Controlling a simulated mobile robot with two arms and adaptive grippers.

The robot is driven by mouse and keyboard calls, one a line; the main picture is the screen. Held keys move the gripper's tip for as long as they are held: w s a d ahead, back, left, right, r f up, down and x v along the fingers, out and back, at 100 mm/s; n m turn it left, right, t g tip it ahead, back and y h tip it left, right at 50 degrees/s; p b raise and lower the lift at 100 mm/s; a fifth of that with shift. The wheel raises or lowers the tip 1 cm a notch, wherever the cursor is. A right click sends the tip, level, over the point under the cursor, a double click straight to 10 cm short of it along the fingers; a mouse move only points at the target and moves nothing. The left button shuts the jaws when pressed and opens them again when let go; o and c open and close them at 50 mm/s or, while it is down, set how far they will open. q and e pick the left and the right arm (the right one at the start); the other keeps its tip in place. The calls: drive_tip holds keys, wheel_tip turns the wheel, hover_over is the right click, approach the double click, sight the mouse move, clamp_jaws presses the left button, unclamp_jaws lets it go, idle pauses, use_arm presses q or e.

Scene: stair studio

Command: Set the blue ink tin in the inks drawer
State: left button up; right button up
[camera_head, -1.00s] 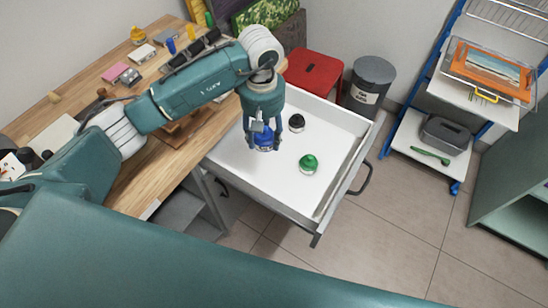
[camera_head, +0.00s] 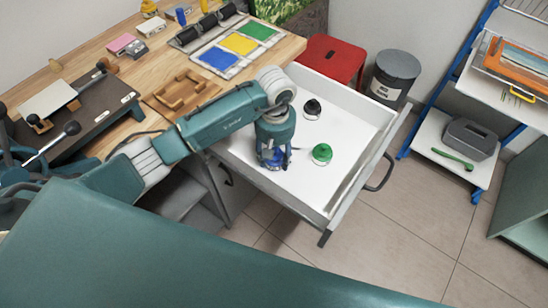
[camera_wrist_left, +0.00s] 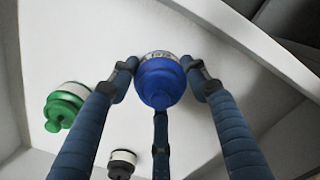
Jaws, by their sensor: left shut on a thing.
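The blue ink tin (camera_wrist_left: 160,85) is between the fingers of my left gripper (camera_head: 273,162), which is shut on it. In the head view the fingers mostly hide the tin (camera_head: 277,166). The gripper is inside the open white inks drawer (camera_head: 345,105), low over its floor near the front left part. I cannot tell whether the tin touches the floor. A green-topped tin (camera_head: 322,153) and a black-topped tin (camera_head: 312,108) stand in the drawer, apart from the gripper. Both also show in the left wrist view. My right gripper is not in view.
The wooden bench (camera_head: 160,70) on the left holds a dark press, a wooden block and colour cards. A red stool (camera_head: 334,60) and a grey bin (camera_head: 392,75) stand behind the drawer. A blue rack (camera_head: 408,135) is at the right.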

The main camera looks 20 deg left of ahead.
use_arm(q)
drive_tip(key=shift+w+f, duration=0.15)
drive_tip(key=shift+f, duration=0.2)
drive_tip(key=o, duration=1.5)
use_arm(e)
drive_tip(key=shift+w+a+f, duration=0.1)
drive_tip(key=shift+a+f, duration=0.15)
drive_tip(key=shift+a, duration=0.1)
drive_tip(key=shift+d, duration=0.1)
use_arm(q)
drive_tip(key=shift+r+p, duration=0.3)
drive_tip(key=shift+r, duration=0.05)
wheel_tip(320, 180, up, 12)
drive_tip(key=p, duration=0.6)
drive_tip(key=shift+f, duration=0.1)
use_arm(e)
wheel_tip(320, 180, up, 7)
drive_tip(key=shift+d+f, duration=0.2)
